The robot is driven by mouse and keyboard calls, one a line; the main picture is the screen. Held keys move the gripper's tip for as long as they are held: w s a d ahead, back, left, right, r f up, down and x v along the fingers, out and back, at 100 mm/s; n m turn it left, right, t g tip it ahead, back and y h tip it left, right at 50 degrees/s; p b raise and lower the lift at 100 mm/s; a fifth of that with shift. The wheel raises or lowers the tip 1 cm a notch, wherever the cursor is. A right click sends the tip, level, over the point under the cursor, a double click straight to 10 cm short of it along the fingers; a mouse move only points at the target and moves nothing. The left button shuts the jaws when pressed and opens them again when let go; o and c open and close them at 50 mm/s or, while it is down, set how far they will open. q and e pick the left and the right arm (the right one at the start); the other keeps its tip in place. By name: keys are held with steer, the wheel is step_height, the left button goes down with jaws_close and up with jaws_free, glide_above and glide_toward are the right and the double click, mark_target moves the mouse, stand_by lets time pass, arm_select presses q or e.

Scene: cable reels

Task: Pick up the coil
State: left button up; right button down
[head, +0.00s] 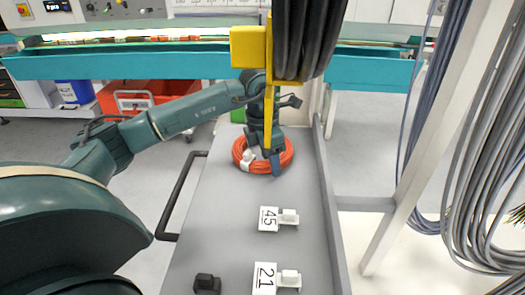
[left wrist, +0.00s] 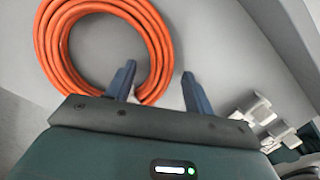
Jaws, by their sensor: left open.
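An orange coil (head: 284,159) lies flat on the grey cart top (head: 215,215), toward its far end. In the left wrist view the coil (left wrist: 155,45) fills the upper left, with bare grey surface in its middle. My left gripper (head: 268,172) is over the coil in the head view. My right gripper is not in view.
White tags marked 45 (head: 268,218) and 21 (head: 265,278) with small white blocks sit nearer on the cart. A black block (head: 206,284) is at the near left. A yellow bracket (head: 250,47) with black cables hangs in front. Grey cables hang at right.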

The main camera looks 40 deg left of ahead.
arm_select(q)
steer(key=shift+f, duration=0.4)
jaws_close()
steer(key=shift+r, duration=0.1)
